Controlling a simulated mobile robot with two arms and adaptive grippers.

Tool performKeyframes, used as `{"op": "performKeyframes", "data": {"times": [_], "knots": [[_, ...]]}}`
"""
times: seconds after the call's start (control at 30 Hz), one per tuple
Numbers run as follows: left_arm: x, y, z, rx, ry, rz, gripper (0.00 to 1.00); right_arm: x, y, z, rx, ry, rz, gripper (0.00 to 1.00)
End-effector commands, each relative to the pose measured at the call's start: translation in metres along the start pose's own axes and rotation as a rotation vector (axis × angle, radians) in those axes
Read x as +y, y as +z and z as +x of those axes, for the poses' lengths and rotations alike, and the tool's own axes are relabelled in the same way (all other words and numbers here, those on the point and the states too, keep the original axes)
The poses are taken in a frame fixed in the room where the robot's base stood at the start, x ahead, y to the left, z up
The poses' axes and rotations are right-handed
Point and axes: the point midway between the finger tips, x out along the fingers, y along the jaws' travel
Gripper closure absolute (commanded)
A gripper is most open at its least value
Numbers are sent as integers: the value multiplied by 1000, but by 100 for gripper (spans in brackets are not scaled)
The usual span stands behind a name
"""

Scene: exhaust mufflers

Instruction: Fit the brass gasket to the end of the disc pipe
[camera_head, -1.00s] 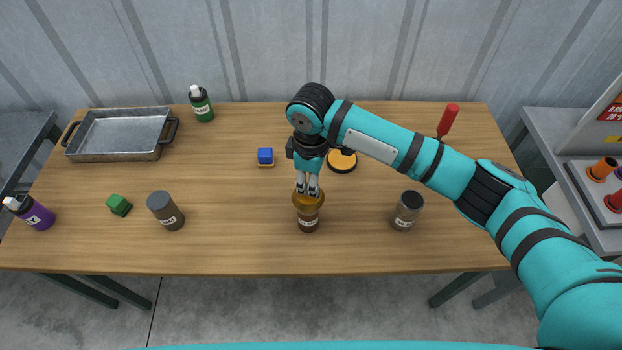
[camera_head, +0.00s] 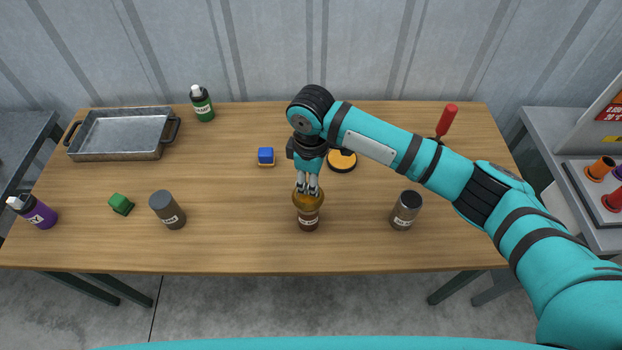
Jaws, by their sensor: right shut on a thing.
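My right gripper (camera_head: 308,190) points down at the middle of the table, its fingers shut on the brass gasket (camera_head: 309,201). The gasket is at the top end of a brown pipe (camera_head: 308,222) that stands upright with a small white label. I cannot tell whether it sits fully on that end, as the fingers cover part of it. Two more upright labelled pipes stand apart: a dark grey one (camera_head: 168,211) to the left and a grey one (camera_head: 405,211) to the right. The labels are too small to read, so I cannot tell for sure which is the disc pipe. My left gripper is not in view.
A blue block (camera_head: 265,156) and a black and yellow round thing (camera_head: 342,161) lie behind the gripper. A metal tray (camera_head: 121,133), green bottle (camera_head: 202,104), green block (camera_head: 120,204) and purple bottle (camera_head: 35,212) are left. A red-handled tool (camera_head: 447,121) is back right.

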Motion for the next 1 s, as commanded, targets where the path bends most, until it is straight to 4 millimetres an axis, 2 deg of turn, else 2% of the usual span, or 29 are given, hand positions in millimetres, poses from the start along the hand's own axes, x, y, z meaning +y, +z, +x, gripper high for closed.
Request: {"op": "performKeyframes", "data": {"times": [1.0], "knots": [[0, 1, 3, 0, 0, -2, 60, 0, 0, 14, -2, -1, 0, 100]]}}
